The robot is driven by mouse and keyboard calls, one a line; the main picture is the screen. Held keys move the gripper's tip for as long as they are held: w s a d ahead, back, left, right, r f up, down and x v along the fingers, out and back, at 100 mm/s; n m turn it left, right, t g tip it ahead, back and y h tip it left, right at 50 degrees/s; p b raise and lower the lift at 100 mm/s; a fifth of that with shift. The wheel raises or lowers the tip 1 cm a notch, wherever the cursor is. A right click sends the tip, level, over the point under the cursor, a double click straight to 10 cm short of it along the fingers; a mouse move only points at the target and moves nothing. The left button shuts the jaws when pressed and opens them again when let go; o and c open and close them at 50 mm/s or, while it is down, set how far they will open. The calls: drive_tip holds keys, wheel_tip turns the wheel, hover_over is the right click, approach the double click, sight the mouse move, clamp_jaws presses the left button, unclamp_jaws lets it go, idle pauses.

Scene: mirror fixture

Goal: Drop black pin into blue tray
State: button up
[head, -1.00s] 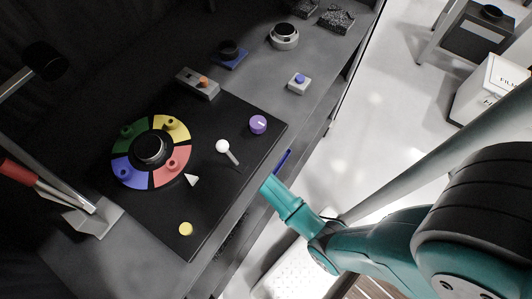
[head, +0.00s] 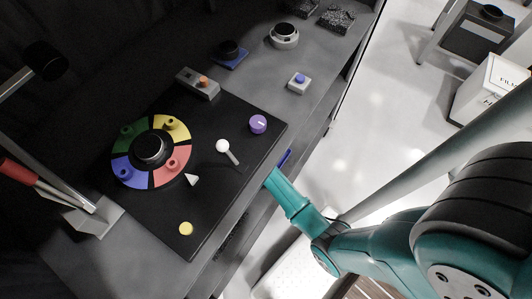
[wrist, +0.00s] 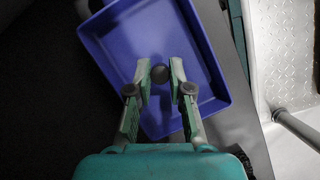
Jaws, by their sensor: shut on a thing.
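The blue tray (wrist: 205,50) lies below my gripper in the wrist view, its raised walls tilted in the picture. My gripper (wrist: 160,74) is shut on the black pin (wrist: 160,73), whose dark round end shows between the two fingertips. The pin is over the tray's floor; its height above the floor is hard to tell. In the head view only a thin blue strip of the tray (head: 285,158) shows beside the bench edge. My gripper's fingers and the pin are hidden there, behind the bench edge and my teal arm.
A black panel (head: 225,190) on the bench carries a coloured ring (head: 171,174), a white-knobbed lever (head: 223,147), a purple knob (head: 258,124) and a yellow button (head: 186,229). The bench edge runs close beside my arm. Pale open floor lies to the right.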

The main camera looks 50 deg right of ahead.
drive_tip(key=shift+f, duration=0.35)
drive_tip(key=o, duration=0.8)
drive_tip(key=shift+o, duration=0.2)
drive_tip(key=shift+r, duration=0.6)
drive_tip(key=shift+w+a+r, duration=0.1)
drive_tip(key=shift+a+r, duration=0.15)
drive_tip(key=shift+r, duration=0.4)
drive_tip(key=w+a, duration=0.1)
drive_tip(key=a, duration=0.2)
drive_tip(key=w+a, duration=0.1)
drive_tip(key=a, duration=0.3)
drive_tip(key=w+a, duration=0.1)
drive_tip(key=a, duration=0.3)
drive_tip(key=shift+w+a+f, duration=0.1)
drive_tip(key=shift+w+a, duration=0.05)
drive_tip(key=shift+a, duration=0.1)
